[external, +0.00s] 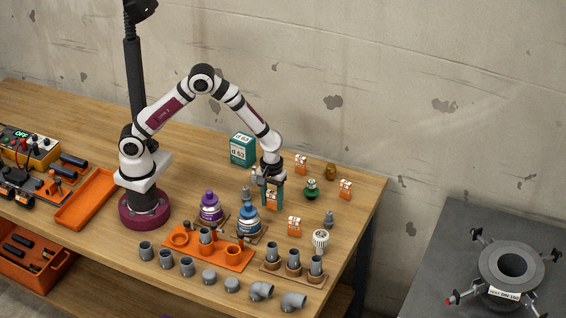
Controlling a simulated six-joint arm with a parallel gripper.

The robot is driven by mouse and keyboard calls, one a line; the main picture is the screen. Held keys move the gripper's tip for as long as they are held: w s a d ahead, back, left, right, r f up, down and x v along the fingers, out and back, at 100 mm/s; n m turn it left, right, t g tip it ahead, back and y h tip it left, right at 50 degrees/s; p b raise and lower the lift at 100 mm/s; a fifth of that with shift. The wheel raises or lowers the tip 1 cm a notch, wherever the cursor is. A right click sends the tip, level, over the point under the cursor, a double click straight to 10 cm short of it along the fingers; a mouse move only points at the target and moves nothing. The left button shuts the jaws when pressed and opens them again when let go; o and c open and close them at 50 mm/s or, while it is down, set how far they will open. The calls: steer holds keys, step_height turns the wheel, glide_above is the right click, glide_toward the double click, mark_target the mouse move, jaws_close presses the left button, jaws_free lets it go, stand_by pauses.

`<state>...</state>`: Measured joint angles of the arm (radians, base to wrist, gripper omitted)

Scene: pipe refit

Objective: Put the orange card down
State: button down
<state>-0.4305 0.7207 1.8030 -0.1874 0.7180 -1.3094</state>
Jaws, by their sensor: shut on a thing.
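The card is upright between the fingertips, just behind the blue-capped bottle (249,219) in the picture's right-hand direction. I cannot tell whether its lower edge touches the bench. Similar orange-and-white cards stand nearby: one at the back (301,163), one at the right (345,188) and one in front (294,226).
A teal box (242,149) stands behind my gripper. A green flask (311,188), a brown item (330,171) and a white ribbed cap (320,239) stand to the right. Grey pipe fittings (262,291) line the front. Bare wood shows between the cards.

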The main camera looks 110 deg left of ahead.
step_height(320, 180, up, 8)
steer(key=shift+f, duration=0.1)
steer(key=s+a+r, duration=1.1)
steer(key=s, duration=0.3)
glide_above(242, 138)
steer(key=f, duration=0.6)
steer(key=shift+w+d+f, duration=0.15)
steer(key=shift+w+d, duration=0.15)
steer(key=shift+d, duration=0.1)
steer(key=f, duration=0.3)
steer(key=shift+s+a+f, duration=0.25)
steer(key=shift+a+f, duration=0.15)
steer(key=shift+f, duration=0.35)
steer(key=shift+c, duration=1.7)
jaws_free()
steer(key=shift+f, duration=0.15)
